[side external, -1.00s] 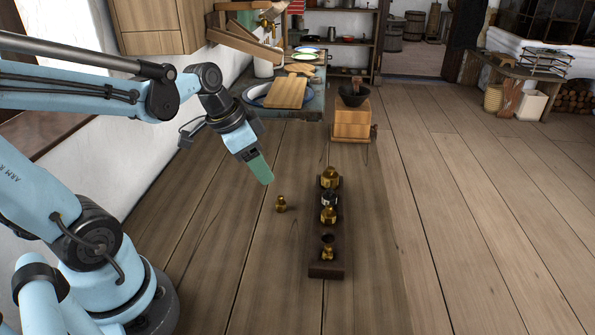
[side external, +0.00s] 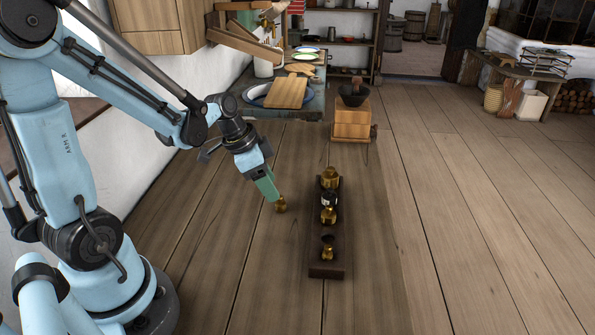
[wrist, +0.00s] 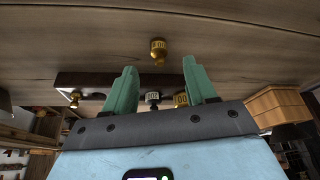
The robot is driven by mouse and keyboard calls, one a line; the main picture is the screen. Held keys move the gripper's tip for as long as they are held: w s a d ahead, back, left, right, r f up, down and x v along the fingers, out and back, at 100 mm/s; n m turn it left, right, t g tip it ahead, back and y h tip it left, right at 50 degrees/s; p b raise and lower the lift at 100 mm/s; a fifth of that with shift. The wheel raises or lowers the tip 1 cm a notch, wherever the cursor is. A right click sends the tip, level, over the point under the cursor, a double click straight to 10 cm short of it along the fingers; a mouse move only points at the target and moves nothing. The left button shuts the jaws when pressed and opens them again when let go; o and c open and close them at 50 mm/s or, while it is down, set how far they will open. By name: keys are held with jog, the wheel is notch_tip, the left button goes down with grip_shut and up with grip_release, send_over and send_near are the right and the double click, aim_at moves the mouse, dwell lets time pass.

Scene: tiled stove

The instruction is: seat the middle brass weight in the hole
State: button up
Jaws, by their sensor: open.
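A loose brass weight (side external: 280,205) with a knob stands on the wooden tabletop, left of a long dark wooden block (side external: 326,270). My gripper (side external: 272,196), with green fingers, is just above and beside this weight. In the wrist view the fingers are apart, and the weight (wrist: 158,52) shows beyond the gap between their tips (wrist: 160,66).
A wooden grinder box with a dark bowl (side external: 352,122) stands behind the block. Boards and plates (side external: 285,93) lie at the back left.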

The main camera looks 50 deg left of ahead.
aim_at(281, 203)
jog(key=shift+w+x, duration=0.25)
jog(key=shift+x, duration=1.65)
jog(key=shift+w+d+f, duration=0.25)
jog(key=shift+d+f, duration=0.1)
jog(key=shift+f, duration=0.3)
grip_shut()
